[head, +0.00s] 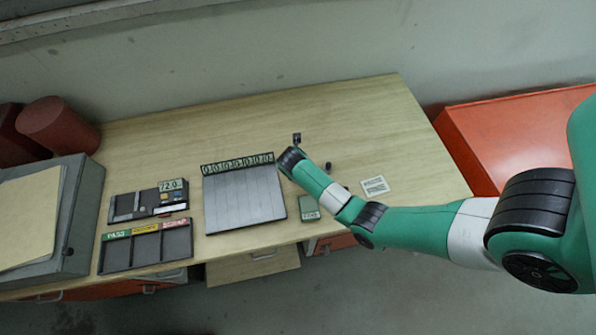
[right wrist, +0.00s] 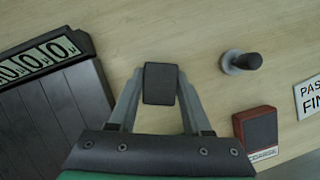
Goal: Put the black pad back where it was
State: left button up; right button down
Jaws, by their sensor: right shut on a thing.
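The black pad (right wrist: 160,84) is a small dark block between the fingertips of my right gripper (right wrist: 160,92) in the right wrist view. The gripper is shut on it, with a finger on each side. In the head view, the right gripper (head: 296,142) is over the table just right of the grey ribbed panel's top edge. The pad is too small there to tell apart from the fingertips. Whether the pad touches the table is unclear. My left gripper is not in view.
The grey ribbed panel (head: 245,200) with a number strip (head: 238,164) lies left. A dark knob on a round base (right wrist: 241,62), a small box (right wrist: 256,130) and a printed card (head: 375,186) are right. Trays (head: 147,248) stand farther left. The table's back is clear.

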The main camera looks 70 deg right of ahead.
jog(key=shift+f, duration=0.1)
jog(key=shift+f, duration=0.15)
jog(key=shift+c, duration=1.7)
grip_release()
jog(key=shift+a+r, duration=0.1)
jog(key=shift+r, duration=0.35)
jog(key=p+v, duration=0.3)
jog(key=v, duration=0.8)
jog(key=shift+r, duration=0.2)
